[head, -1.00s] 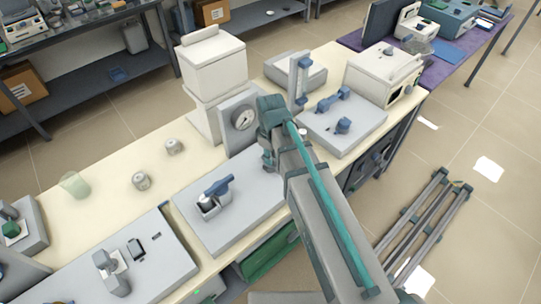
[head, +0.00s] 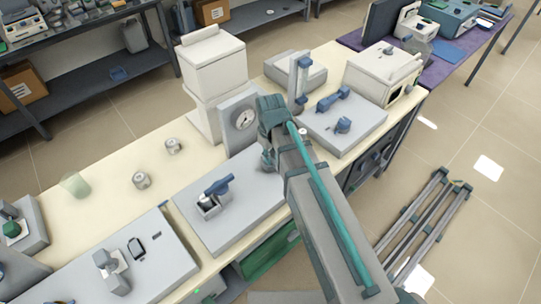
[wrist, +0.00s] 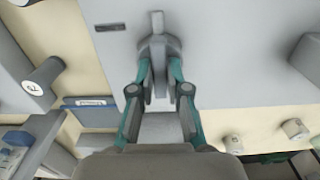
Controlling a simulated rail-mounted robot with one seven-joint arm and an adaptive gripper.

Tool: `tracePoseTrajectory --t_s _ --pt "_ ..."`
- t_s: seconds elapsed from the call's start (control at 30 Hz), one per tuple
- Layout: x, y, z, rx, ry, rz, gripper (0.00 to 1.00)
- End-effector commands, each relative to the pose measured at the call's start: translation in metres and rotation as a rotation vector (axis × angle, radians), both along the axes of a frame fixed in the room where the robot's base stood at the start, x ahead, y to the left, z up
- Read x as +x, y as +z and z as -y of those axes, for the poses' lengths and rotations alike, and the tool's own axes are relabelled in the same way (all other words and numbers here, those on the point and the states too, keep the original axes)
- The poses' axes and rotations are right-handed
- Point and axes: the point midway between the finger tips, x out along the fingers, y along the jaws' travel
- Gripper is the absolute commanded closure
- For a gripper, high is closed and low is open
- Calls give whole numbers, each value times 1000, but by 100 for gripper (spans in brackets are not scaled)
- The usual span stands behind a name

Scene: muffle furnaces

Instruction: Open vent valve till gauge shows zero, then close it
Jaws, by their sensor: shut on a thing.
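A grey valve handle (wrist: 158,42) with a rounded hub stands out from a pale panel in the wrist view. My gripper (wrist: 160,88) has its two fingers closed on the handle, one on each side. In the head view, the round gauge (head: 243,118) with a white face and dark needle sits on a grey upright panel (head: 230,103) just left of my wrist. Its scale is too small to read. My arm hides the valve handle and fingertips in the head view.
A white box-shaped unit (head: 213,65) stands behind the gauge panel. A grey base with blue fittings (head: 345,122) lies to the right, and a tray with a blue-handled clamp (head: 230,220) lies in front.

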Motion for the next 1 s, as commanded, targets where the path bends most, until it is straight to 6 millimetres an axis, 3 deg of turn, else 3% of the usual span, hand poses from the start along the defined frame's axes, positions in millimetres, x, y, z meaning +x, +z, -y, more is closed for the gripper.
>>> tracePoseTrajectory --t_s 0.07,0.1,0.23,0.67,1.0 --pt "0 0 0 -1 -2 -1 100" --pt "0 0 0 -1 -2 -1 81" --pt "0 0 0 -1 -1 -1 60" --pt "0 5 0 0 0 0 59" --pt "1 54 0 1 0 3 59"
